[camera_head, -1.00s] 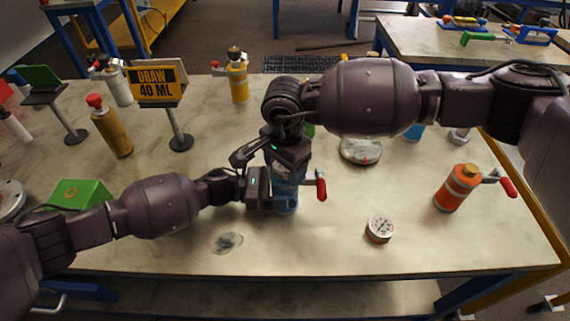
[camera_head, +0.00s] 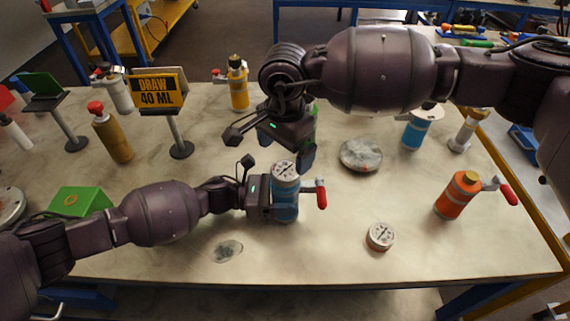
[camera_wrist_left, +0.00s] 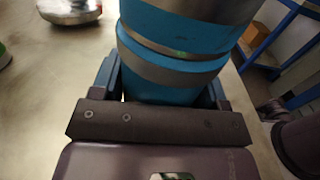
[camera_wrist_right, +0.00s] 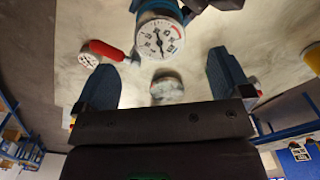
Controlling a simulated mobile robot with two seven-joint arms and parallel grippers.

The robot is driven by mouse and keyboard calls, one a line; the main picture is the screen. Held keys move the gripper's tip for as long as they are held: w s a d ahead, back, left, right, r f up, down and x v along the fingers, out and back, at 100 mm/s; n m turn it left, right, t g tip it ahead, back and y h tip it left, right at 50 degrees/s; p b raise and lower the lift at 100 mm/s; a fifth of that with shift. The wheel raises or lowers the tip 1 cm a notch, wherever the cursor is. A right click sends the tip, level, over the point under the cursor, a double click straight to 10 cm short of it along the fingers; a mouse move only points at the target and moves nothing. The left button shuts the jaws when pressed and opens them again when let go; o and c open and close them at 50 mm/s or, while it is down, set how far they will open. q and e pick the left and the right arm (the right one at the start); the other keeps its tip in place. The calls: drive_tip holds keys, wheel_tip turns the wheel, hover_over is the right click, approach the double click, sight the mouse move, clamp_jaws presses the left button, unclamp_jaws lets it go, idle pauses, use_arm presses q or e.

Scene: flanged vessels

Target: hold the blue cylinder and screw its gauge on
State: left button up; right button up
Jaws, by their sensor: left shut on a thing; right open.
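The blue cylinder (camera_head: 285,205) stands upright on the table near the middle, with a red-handled valve (camera_head: 320,194) on its right side. My left gripper (camera_head: 272,200) is shut around its body; the left wrist view shows the blue and grey-banded body (camera_wrist_left: 170,65) between the fingers. A round white-faced gauge (camera_head: 285,171) sits on top of the cylinder. It also shows in the right wrist view (camera_wrist_right: 160,38). My right gripper (camera_head: 268,150) is open and empty, above and behind the gauge and apart from it.
Another gauge (camera_head: 381,237) lies on the table to the right. An orange cylinder (camera_head: 457,196) stands at the right, a second blue cylinder (camera_head: 415,130) behind it. A grey disc (camera_head: 361,154) lies between. A "DRAW 40 ML" sign (camera_head: 158,90) stands at the left. The front middle is mostly clear.

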drive_tip(key=shift+r, duration=2.4)
use_arm(q)
drive_tip(key=o, duration=1.8)
drive_tip(key=a+b, duration=0.1)
drive_tip(key=a, duration=1)
use_arm(e)
drive_tip(key=shift+f, duration=0.9)
use_arm(q)
drive_tip(key=shift+d, duration=0.1)
use_arm(e)
drive_tip(key=shift+r, duration=0.1)
